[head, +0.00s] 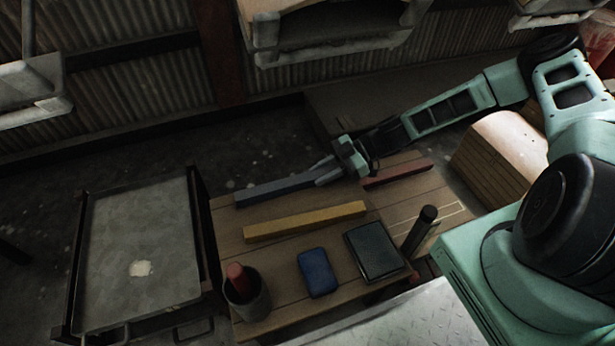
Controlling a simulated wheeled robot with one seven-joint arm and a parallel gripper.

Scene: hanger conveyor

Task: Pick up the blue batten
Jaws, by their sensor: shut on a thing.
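The blue batten (276,188) is a long, dull blue-grey bar at the far edge of the wooden table (225,238). My gripper (322,174) is shut on its right end, with the fingers on either side of it. The batten reaches out to the left of the gripper. I cannot tell whether it rests on the table or is slightly raised. My arm comes in from the right.
A yellow batten (305,221) and a red batten (397,175) lie on the table. Nearer are a blue box (317,272), a dark flat case (374,250), a cup (247,301) with a red item and a dark upright cylinder (421,229). A grey cart (138,245) stands left.

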